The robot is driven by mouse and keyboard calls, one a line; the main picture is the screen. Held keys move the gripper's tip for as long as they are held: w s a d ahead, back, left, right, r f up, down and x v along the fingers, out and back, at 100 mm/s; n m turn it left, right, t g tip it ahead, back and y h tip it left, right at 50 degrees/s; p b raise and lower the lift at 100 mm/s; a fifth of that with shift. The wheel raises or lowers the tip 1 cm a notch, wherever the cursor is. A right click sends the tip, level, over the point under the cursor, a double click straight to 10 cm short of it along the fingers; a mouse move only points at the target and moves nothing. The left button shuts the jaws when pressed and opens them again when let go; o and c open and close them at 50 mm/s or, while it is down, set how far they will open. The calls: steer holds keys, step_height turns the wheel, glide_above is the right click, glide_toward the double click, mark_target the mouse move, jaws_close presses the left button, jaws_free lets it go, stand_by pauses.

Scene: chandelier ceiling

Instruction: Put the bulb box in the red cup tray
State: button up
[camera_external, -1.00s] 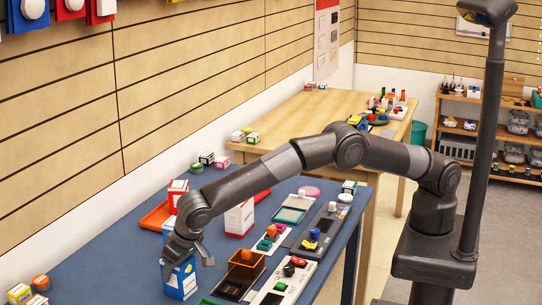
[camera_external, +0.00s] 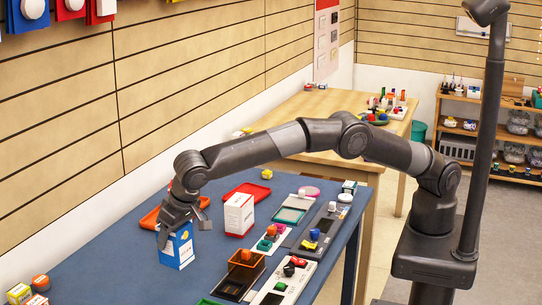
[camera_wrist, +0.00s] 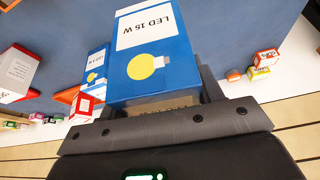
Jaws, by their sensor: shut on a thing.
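The bulb box (camera_external: 176,250), blue with a white panel and a yellow bulb, is shut in my gripper (camera_external: 183,217). In the wrist view, the bulb box (camera_wrist: 150,60) reads LED 15 W and sits between the fingers. I cannot tell how far its base is from the table. A flat red tray (camera_external: 262,190) lies behind the white box, right of my gripper. An orange tray (camera_external: 149,219) lies left of and behind my gripper, partly hidden by it. I cannot tell for certain which is the red cup tray.
A white-and-red box (camera_external: 239,215) stands right of my gripper. A second blue bulb box (camera_wrist: 93,68) shows in the wrist view. Device panels (camera_external: 285,283) lie at the right of the blue table (camera_external: 110,255). Small boxes (camera_external: 40,284) sit at the left front.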

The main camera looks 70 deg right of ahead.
steer(key=r, duration=0.7)
steer(key=shift+w+d, duration=0.25)
steer(key=shift+d, duration=0.05)
steer(key=w+d+m+g+h, duration=0.1)
steer(key=w+d+m, duration=0.35)
steer(key=d, duration=1.05)
steer(key=w+d+m+h, duration=0.25)
steer(key=w+d, duration=0.35)
steer(key=d, duration=0.9)
steer(key=s+d+m+g, duration=0.1)
steer(key=s+d+m, duration=0.2)
steer(key=d, duration=1)
steer(key=s+d+m+g, duration=0.1)
steer(key=s+d+m, duration=0.25)
steer(key=d, duration=0.85)
steer(key=s+d+m+g, duration=0.2)
steer(key=s+d+m, duration=0.15)
steer(key=d, duration=0.95)
steer(key=shift+h, duration=0.35)
steer(key=shift+w+a+f, duration=1.05)
steer(key=shift+a+f, duration=0.6)
steer(key=shift+f, duration=1.05)
steer(key=shift+w+a+f, duration=1.05)
steer(key=shift+a+f, duration=0.65)
steer(key=shift+f, duration=1.05)
steer(key=shift+w+a+f, duration=1.05)
steer(key=shift+a+f, duration=0.6)
steer(key=shift+f, duration=1.05)
steer(key=shift+f, duration=0.1)
